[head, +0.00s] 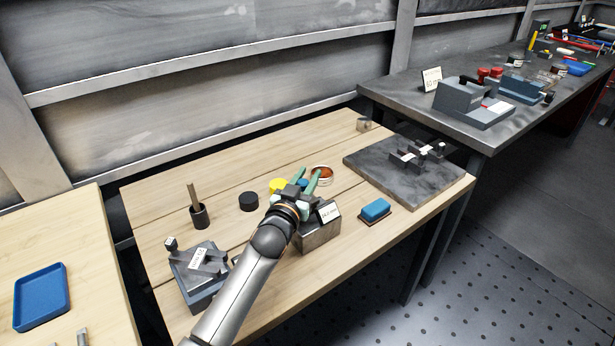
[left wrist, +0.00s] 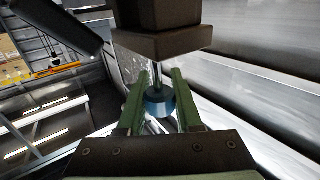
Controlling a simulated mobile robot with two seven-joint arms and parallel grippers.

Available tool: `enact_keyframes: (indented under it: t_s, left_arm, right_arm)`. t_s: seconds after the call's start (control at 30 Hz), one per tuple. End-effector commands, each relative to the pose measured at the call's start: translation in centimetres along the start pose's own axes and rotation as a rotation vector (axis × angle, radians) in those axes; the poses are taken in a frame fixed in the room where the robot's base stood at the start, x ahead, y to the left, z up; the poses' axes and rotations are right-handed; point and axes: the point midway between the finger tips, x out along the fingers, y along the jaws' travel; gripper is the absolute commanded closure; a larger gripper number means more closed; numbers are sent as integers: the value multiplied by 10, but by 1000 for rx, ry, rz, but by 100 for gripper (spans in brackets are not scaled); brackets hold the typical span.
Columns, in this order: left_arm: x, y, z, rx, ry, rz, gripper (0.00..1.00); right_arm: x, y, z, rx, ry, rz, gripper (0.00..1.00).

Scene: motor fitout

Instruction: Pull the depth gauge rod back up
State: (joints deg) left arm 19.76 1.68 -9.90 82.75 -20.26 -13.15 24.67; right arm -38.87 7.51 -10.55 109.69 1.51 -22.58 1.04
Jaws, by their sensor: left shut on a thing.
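The depth gauge shows in the left wrist view as a dark stepped body (left wrist: 160,28) with a thin bright rod (left wrist: 156,76) running to a blue knob (left wrist: 159,103). My left gripper (left wrist: 161,85) has its green fingers on either side of the rod and knob and is shut on them. In the head view, my left gripper (head: 304,188) is over the bench beside a grey metal block (head: 319,236) with a label card (head: 328,212). A blue bit (head: 302,182) shows at the fingers. The exact finger contact is partly hidden. My right gripper is out of view.
A yellow disc (head: 277,185), a round dish (head: 321,173), a black disc (head: 249,201) and a cup with a stick (head: 199,215) stand close by. A grey fixture (head: 199,275), blue sponge-like block (head: 375,210) and dark plate (head: 380,175) share the bench (head: 160,205).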

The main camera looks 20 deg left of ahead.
Motion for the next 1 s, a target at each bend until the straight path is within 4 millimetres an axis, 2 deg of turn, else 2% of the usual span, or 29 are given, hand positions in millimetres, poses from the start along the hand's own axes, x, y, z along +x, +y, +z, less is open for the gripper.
enact_keyframes:
  t_s: [0.17,0.43,0.77,0.8,1.0]
  left_arm:
    - [0,0,-2,0,-1,0,100]
    - [0,0,-28,-2,-1,-1,100]
    - [0,0,-31,-1,6,0,100]
    - [0,0,-31,-1,6,0,62]
    - [0,0,-30,-1,3,0,40]
  right_arm:
    - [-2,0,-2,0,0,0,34]
    - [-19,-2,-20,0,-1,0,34]
    - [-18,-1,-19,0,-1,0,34]
    - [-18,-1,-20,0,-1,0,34]
    - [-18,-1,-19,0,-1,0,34]
